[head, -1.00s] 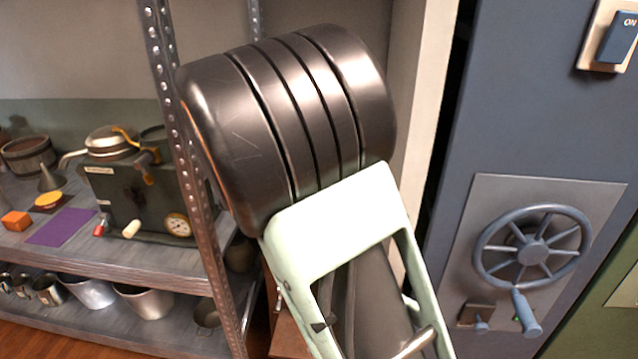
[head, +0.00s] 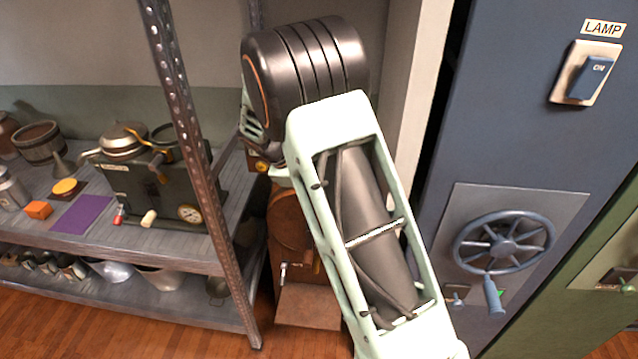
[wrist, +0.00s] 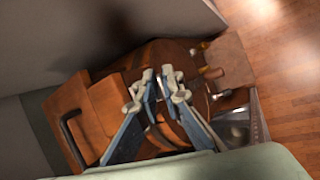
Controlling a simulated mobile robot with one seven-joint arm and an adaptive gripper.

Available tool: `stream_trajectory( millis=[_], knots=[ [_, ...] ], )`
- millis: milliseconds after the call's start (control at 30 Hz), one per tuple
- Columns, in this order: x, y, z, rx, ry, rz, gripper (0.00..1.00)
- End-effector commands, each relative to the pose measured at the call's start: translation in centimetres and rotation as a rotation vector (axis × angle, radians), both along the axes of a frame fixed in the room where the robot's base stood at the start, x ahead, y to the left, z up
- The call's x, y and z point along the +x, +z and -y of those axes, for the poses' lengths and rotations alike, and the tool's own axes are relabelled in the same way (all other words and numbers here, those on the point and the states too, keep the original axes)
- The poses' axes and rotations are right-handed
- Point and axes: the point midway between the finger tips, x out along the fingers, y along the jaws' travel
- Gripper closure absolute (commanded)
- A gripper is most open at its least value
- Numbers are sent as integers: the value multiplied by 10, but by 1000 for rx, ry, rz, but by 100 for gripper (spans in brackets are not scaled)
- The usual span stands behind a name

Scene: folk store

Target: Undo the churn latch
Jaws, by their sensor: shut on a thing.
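The churn (head: 290,225) is a brown body standing on the floor between the shelf rack and the wall, partly hidden by my arm in the head view. In the wrist view the churn (wrist: 107,97) lies below my gripper, with a dark bar handle at its left. My gripper (wrist: 158,82) is over the churn's middle, its fingers close together and shut on a small part there, which looks to be the latch. The fingers hide most of this latch. My gripper is hidden behind my arm in the head view.
A metal shelf rack (head: 190,130) with pots and a dark machine stands at the left, its post close to my arm. A blue cabinet (head: 520,130) with a handwheel (head: 503,242) and a lamp switch (head: 585,75) stands at the right. Wooden floor (head: 300,343) shows below the churn.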

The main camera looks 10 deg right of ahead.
Motion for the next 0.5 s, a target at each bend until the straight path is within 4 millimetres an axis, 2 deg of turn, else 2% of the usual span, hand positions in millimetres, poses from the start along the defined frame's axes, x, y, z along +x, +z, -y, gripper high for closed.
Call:
stream_trajectory(
  millis=[500],
  knots=[
    [2,6,1,28,-2,-91,100]
  ],
)
